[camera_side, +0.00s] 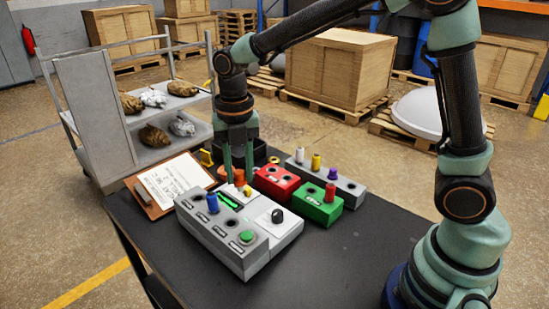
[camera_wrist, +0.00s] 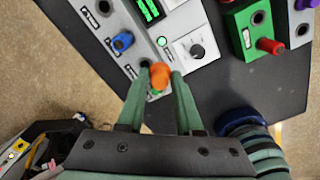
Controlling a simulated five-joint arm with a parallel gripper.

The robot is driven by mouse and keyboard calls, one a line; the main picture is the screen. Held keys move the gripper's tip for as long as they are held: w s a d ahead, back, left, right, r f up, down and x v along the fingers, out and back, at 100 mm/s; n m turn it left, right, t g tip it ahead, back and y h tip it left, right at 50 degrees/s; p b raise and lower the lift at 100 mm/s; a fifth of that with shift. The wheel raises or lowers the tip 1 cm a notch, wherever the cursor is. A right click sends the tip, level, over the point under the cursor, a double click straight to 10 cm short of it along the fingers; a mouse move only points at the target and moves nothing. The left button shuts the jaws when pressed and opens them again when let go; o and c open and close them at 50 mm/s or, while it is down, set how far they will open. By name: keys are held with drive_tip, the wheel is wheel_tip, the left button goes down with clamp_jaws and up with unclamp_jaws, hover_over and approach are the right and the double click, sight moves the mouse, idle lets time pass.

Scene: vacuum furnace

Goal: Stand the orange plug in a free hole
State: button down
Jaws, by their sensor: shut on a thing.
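The orange plug (camera_wrist: 159,76) is between my fingertips in the wrist view. My gripper (camera_side: 239,174) is shut on it, pointing down, near the far edge of the grey control box (camera_side: 255,262) in the side view. The plug (camera_side: 239,177) is small and partly hidden there. The box has a row of labelled dark holes along one side. A blue plug (camera_side: 212,203) stands in one; it also shows in the wrist view (camera_wrist: 122,41). An empty hole (camera_side: 198,195) is beside it, and another (camera_side: 223,220) is on its other side. Contact between orange plug and box cannot be told.
A red block (camera_side: 277,181), a green block (camera_side: 319,208) with a red plug, and a grey rack (camera_side: 350,190) with plugs stand beyond. A clipboard (camera_side: 172,187) lies left.

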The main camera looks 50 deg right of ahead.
drive_tip(key=a+f+n, duration=0.1)
drive_tip(key=a+f, duration=0.2)
drive_tip(key=f, duration=0.2)
drive_tip(key=shift+s+a+f, duration=0.25)
drive_tip(key=shift+a+f, duration=0.05)
drive_tip(key=shift+a, duration=0.1)
drive_tip(key=shift+f, duration=0.55)
idle(1.2)
drive_tip(key=shift+f, duration=0.35)
drive_tip(key=shift+f, duration=0.45)
idle(0.5)
drive_tip(key=c, duration=0.5)
unclamp_jaws()
